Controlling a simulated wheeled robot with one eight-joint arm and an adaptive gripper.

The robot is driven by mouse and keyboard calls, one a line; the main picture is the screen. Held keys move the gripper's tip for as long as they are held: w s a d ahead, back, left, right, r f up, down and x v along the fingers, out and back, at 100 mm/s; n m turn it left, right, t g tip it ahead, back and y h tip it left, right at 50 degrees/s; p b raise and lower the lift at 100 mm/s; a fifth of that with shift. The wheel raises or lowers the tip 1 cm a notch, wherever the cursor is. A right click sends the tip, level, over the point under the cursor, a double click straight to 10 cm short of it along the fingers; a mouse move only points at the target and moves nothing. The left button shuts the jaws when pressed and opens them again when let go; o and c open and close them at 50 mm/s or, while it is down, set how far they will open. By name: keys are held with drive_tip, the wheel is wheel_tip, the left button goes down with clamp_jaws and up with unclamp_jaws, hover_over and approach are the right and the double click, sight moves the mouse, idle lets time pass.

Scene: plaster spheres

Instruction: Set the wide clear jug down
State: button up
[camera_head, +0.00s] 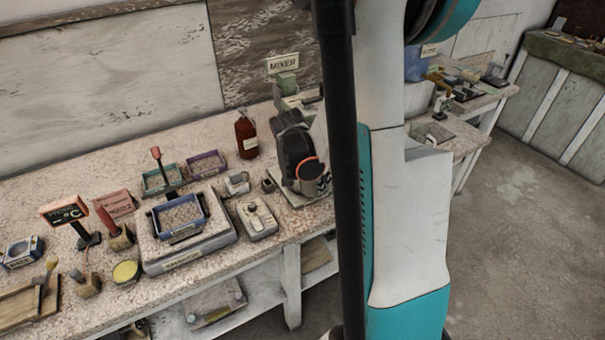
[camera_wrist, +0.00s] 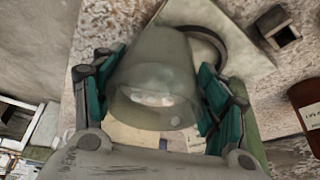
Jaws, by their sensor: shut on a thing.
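The wide clear jug (camera_wrist: 155,65) is a see-through, greyish, tapered vessel in the middle of the wrist view. My gripper (camera_wrist: 156,92) has a teal finger on each side of it and is shut on it. The jug's broad round end faces the wrist camera. Pale shapes show through its wall. Behind it are a pale plate (camera_wrist: 238,48) with a dark curved ring and the speckled bench top (camera_wrist: 115,20). I cannot tell whether the jug touches the surface. I cannot make out the jug or gripper in the head view.
In the head view, a dark mixer (camera_head: 292,140) with an orange ring stands by a brown bottle (camera_head: 246,138). The bottle also shows at the wrist view's right edge (camera_wrist: 308,105). A scale (camera_head: 188,246) carries a blue tray. Bare bench (camera_head: 95,165) lies toward the back left.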

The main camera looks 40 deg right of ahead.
drive_tip(key=w, duration=0.1)
drive_tip(key=w+f+b, duration=0.1)
drive_tip(key=w, duration=0.1)
drive_tip(key=w+d, duration=0.1)
drive_tip(key=shift+w+f+b, duration=0.15)
drive_tip(key=shift+w+b, duration=0.1)
drive_tip(key=shift+b, duration=0.05)
drive_tip(key=shift+f, duration=0.2)
drive_tip(key=shift+s+r, duration=0.1)
drive_tip(key=o, duration=1.6)
